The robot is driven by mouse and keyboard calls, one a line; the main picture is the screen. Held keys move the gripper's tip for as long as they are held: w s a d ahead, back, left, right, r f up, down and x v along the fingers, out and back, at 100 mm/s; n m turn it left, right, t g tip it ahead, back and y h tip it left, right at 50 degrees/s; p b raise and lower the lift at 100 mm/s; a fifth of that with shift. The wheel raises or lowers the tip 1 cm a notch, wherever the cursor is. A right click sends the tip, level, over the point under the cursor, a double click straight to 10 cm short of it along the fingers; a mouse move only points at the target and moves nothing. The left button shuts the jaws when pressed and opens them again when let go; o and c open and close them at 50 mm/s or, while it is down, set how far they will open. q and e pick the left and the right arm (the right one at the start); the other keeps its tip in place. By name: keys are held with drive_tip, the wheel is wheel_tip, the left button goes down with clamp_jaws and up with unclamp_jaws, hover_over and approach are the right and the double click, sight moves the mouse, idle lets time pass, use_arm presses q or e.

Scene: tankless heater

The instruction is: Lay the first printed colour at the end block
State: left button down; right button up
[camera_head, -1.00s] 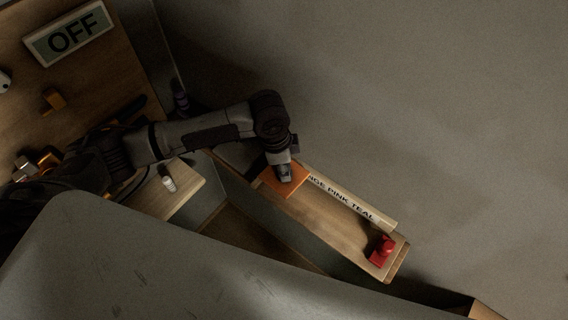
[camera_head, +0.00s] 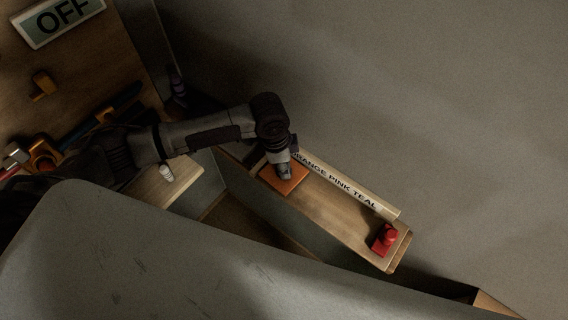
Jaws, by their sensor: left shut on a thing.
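A wooden shelf (camera_head: 345,213) runs down to the right, with a strip along its back edge printed "ORANGE PINK TEAL" (camera_head: 335,180); its left end is partly hidden by my arm. An orange tile (camera_head: 285,183) is at the shelf's left end, under my left gripper (camera_head: 284,173). The left gripper points down and is shut on the orange tile; its fingertips are hard to make out. A red block with a rounded knob (camera_head: 384,240) stands at the shelf's right end. My right gripper is not in view.
A wooden board at the upper left carries an "OFF" sign (camera_head: 62,17), an orange-yellow piece (camera_head: 42,86) and several tools (camera_head: 45,153). A small white cylinder (camera_head: 166,173) stands on a lower wooden ledge. The middle of the shelf is bare.

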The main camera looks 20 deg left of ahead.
sight(277, 172)
use_arm(q)
drive_tip(key=shift+f, duration=0.45)
drive_tip(key=c, duration=0.7)
unclamp_jaws()
drive_tip(key=shift+c, duration=0.2)
wheel_tip(277, 172, up, 12)
drive_tip(key=a, duration=0.1)
drive_tip(key=shift+s+a, duration=0.3)
drive_tip(key=shift+f, duration=0.1)
